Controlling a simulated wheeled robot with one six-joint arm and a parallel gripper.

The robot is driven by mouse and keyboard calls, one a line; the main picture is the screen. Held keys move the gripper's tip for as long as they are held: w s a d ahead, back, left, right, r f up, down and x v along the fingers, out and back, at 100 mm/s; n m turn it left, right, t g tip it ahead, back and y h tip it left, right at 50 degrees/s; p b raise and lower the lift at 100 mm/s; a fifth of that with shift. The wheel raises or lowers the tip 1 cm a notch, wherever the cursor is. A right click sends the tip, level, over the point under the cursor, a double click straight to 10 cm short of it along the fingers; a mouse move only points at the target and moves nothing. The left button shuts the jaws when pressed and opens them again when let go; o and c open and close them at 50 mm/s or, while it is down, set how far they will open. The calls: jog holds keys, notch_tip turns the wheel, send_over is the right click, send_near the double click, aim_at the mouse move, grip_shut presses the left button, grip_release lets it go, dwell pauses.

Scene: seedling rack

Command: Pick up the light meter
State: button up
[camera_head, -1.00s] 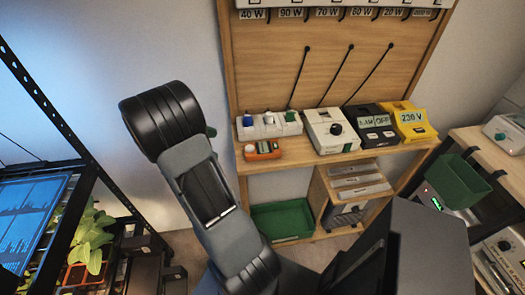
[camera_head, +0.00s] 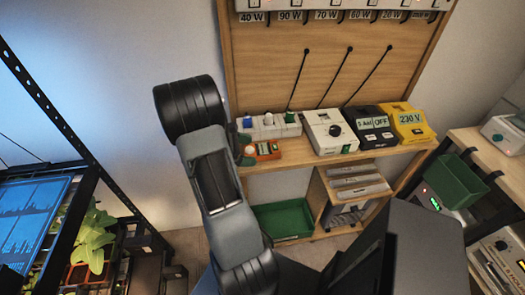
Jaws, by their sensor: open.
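An orange handheld device with a small display (camera_head: 265,150) lies on the wooden bench shelf, just in front of a white holder with a blue-capped piece; it may be the light meter, but I cannot read a label. Its left end is close to my arm's outline in the picture. My dark grey arm rises through the middle left of the view.
Behind the orange device is the white holder (camera_head: 270,126). To its right stand a white knobbed box (camera_head: 328,133), a black box (camera_head: 372,128) and a yellow 230 V box (camera_head: 411,124). A green bin (camera_head: 283,220) sits below. A plant rack (camera_head: 60,110) stands left.

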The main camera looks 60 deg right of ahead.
jog(key=shift+x, duration=0.8)
jog(key=c, duration=1.1)
jog(key=shift+c, duration=0.2)
